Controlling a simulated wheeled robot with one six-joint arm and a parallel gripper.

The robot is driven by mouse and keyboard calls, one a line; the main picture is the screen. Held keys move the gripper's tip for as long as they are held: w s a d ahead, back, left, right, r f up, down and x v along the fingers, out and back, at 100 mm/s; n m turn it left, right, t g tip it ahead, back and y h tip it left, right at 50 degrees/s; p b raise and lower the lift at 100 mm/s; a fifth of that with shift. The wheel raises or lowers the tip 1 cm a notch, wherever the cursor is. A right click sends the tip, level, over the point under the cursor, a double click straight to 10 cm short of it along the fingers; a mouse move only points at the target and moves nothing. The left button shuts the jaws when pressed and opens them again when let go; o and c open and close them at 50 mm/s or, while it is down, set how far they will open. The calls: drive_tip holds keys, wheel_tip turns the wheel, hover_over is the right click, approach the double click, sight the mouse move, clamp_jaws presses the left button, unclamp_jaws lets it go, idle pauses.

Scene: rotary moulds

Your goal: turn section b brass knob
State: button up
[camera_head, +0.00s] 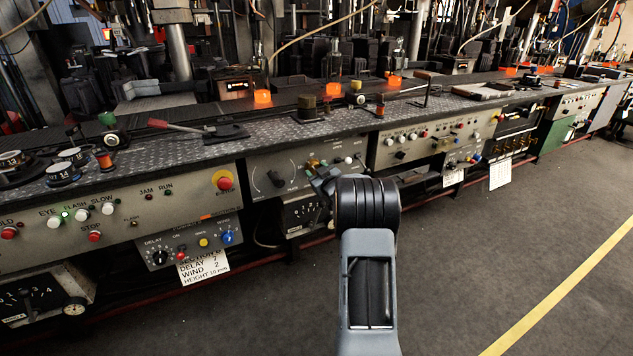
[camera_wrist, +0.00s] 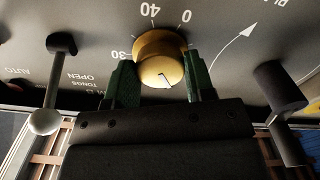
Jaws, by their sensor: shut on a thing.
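The brass knob (camera_wrist: 160,60) is round and gold-coloured, with a white pointer mark on its face. It sits on a grey panel with numbers around it in the wrist view. My gripper (camera_wrist: 160,88) is shut on the knob, one green finger on each side of it. In the head view my gripper (camera_head: 325,178) is at the panel in the middle, and my arm hides part of the panel there. The wrist view shows the panel upside down, with the numbers 30, 40 and 0 around the knob.
In the head view, a red button on yellow (camera_head: 223,180) is left of my gripper. The floor (camera_head: 470,260) at right is clear.

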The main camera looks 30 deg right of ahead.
drive_tip(key=n+b, duration=0.8)
drive_tip(key=shift+n, duration=0.3)
idle(0.3)
drive_tip(key=o, duration=0.9)
drive_tip(key=s, duration=0.4)
drive_tip(key=s+a+p, duration=0.1)
drive_tip(key=s, duration=0.4)
drive_tip(key=s+p, duration=0.1)
drive_tip(key=s, duration=0.3)
drive_tip(key=shift+s+a, duration=0.35)
drive_tip(key=shift+a, duration=0.05)
